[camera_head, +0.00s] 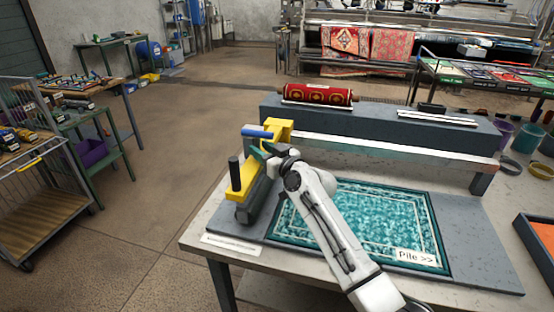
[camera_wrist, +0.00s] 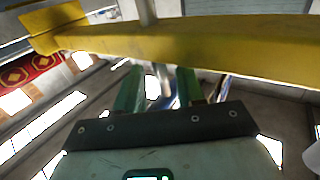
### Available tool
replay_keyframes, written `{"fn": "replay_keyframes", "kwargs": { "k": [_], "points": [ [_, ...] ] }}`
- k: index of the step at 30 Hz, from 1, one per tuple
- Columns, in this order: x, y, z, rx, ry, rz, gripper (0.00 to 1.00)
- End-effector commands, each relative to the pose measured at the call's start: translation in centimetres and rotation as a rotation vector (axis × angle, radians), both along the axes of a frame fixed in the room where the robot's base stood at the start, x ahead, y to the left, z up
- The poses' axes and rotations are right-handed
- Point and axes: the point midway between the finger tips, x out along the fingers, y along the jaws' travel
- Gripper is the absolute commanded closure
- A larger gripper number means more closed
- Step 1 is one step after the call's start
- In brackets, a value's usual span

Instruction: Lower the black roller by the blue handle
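The scrubber's yellow frame (camera_head: 278,131) stands at the left end of the teal rug (camera_head: 375,225). The blue handle (camera_head: 257,131) lies across its top at the far end. A dark roller (camera_head: 256,203) shows under the yellow frame at the rug's left edge; whether it touches the rug is unclear. A black upright grip (camera_head: 234,172) stands at the near end. My gripper (camera_head: 264,150) is just below the blue handle in the picture. In the wrist view its green fingers (camera_wrist: 158,88) are apart, with the yellow bar (camera_wrist: 190,38) across the view above them. No clear hold on the handle shows.
The rug lies on a grey board (camera_head: 480,262) on the table. A raised grey beam (camera_head: 380,125) with a rolled red rug (camera_head: 317,95) runs along the back. An orange tray (camera_head: 540,240) is at right. Open floor (camera_head: 160,200) lies to the left.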

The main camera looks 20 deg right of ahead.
Motion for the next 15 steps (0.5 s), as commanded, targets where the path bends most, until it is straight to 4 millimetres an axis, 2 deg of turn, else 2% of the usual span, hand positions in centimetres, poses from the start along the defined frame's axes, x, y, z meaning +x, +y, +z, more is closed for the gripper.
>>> {"fn": "replay_keyframes", "kwargs": {
  "k": [9, 15],
  "points": [
    [-5.0, -1.9, -0.2, 0.002, 0.001, -0.002, 0.62],
    [-7.2, -2.7, -0.2, 0.0, 0.002, -0.002, 0.62]
  ]
}}
